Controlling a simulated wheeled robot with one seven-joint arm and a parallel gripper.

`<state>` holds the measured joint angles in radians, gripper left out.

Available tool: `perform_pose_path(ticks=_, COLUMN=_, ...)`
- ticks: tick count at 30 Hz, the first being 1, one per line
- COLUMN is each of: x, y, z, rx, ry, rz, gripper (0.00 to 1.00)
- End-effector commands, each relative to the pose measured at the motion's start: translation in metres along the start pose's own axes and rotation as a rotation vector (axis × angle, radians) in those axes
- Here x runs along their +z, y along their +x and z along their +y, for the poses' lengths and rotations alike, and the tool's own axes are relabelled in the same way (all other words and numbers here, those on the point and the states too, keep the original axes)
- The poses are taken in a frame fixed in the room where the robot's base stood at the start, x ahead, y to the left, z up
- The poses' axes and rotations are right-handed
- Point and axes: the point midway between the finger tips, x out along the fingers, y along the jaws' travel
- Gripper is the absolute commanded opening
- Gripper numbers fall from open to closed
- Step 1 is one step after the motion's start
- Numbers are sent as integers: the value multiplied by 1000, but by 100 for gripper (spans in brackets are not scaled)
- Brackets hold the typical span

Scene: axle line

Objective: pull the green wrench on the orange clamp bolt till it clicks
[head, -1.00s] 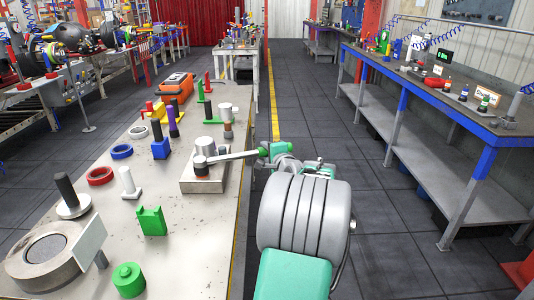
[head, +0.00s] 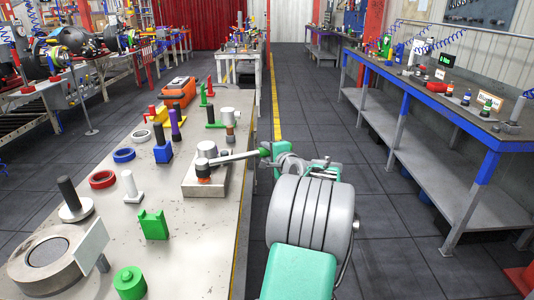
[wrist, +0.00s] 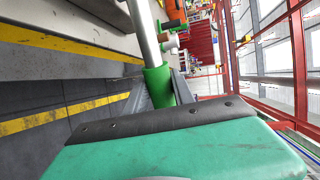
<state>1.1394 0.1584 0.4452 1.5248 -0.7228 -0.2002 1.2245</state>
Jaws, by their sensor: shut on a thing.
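The wrench (head: 233,158) has a grey bar and a green grip, and lies level across the right edge of the bench. Its head sits on the orange clamp bolt (head: 203,177), on a metal block (head: 190,188). My gripper (head: 268,152) is shut on the wrench's green end, just past the bench edge. In the wrist view the green grip (wrist: 158,86) lies between my two fingers, and the grey bar runs up out of the picture. The bolt is out of the wrist view.
The bench (head: 190,255) holds a green block (head: 153,224), a green cylinder (head: 130,282), a red ring (head: 102,179), a blue ring (head: 124,155) and several posts. An orange toolbox (head: 177,91) stands farther back. The floor aisle right of the bench is clear up to another workbench (head: 420,91).

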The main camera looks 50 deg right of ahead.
Motion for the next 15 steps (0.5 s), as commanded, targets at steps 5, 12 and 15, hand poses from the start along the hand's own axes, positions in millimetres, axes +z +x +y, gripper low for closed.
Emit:
perform_pose_path(ticks=5, x=0, y=-4, z=-21, rx=-8, ry=-2, rz=0, gripper=0)
perform_pose_path(ticks=12, x=1, y=-8, z=-37, rx=-8, ry=-3, rz=0, gripper=0)
perform_pose_path(ticks=15, x=1, y=-9, z=-44, rx=-8, ry=-3, rz=0, gripper=0)
